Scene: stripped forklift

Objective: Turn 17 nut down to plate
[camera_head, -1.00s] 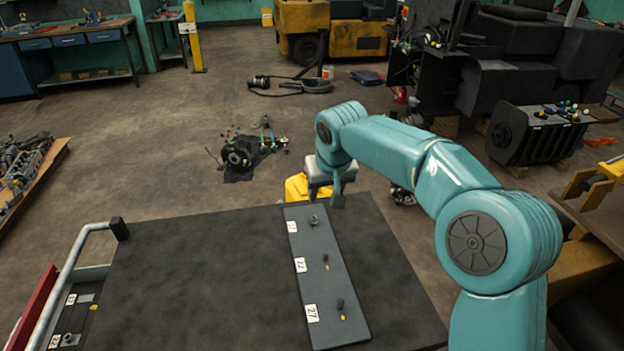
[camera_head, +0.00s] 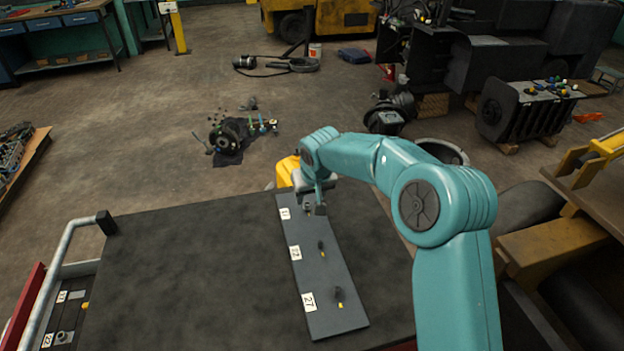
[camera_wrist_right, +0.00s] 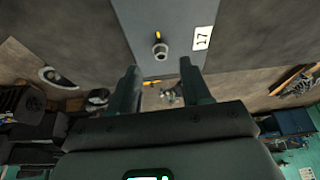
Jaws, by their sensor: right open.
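The grey plate (camera_head: 325,283) lies on the dark bench top and carries three studs beside labels 17, 22 and 27. The 17 nut (camera_wrist_right: 160,51) shows in the right wrist view as a small round metal piece near the label 17 (camera_wrist_right: 202,38), with a yellow mark beside it. In the head view my right gripper (camera_head: 319,207) is at the far end of the plate and partly hides this nut. In the right wrist view my right gripper (camera_wrist_right: 160,76) is open and empty, its fingers apart either side of the nut's line and short of it. Any gap under the nut cannot be told.
The 22 stud (camera_head: 321,247) and 27 stud (camera_head: 338,294) stand nearer on the plate. The dark bench top (camera_head: 190,280) is clear left of the plate. A metal rail (camera_head: 58,265) and a tray with small parts (camera_head: 65,325) are at the left edge.

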